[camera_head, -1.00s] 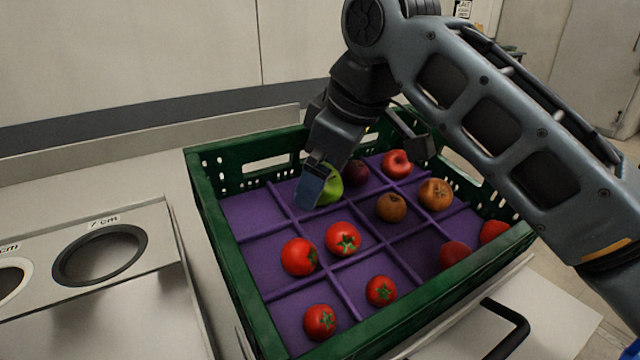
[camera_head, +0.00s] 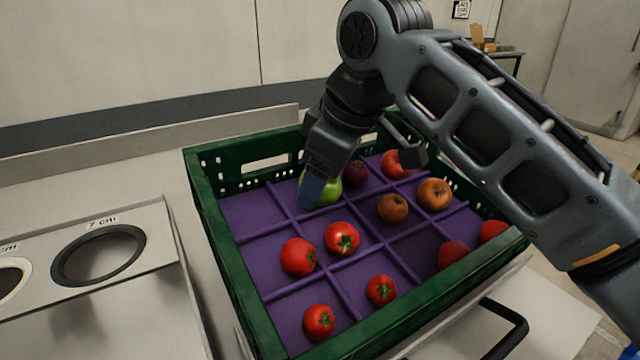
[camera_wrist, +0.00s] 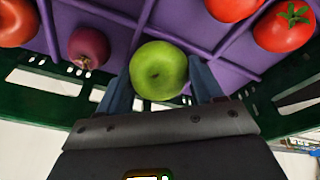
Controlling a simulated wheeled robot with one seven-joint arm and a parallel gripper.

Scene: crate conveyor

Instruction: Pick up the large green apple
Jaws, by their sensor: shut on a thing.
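The green apple (camera_head: 328,189) is at the back of the green crate (camera_head: 212,218), in a compartment of its purple divider. My gripper (camera_head: 312,188) points down into that compartment and is shut on the apple, with one blue finger showing on its near left side. In the wrist view, the apple (camera_wrist: 159,70) sits between the two blue fingers (camera_wrist: 160,88). The head view partly hides the apple behind the gripper. I cannot tell whether the apple is clear of the compartment floor.
A dark red fruit (camera_head: 355,173) lies just right of the apple. Red tomatoes (camera_head: 342,238) and brownish fruits (camera_head: 392,208) fill other compartments. The crate's back wall is close to my gripper. A panel with round holes (camera_head: 98,255) stands to the left.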

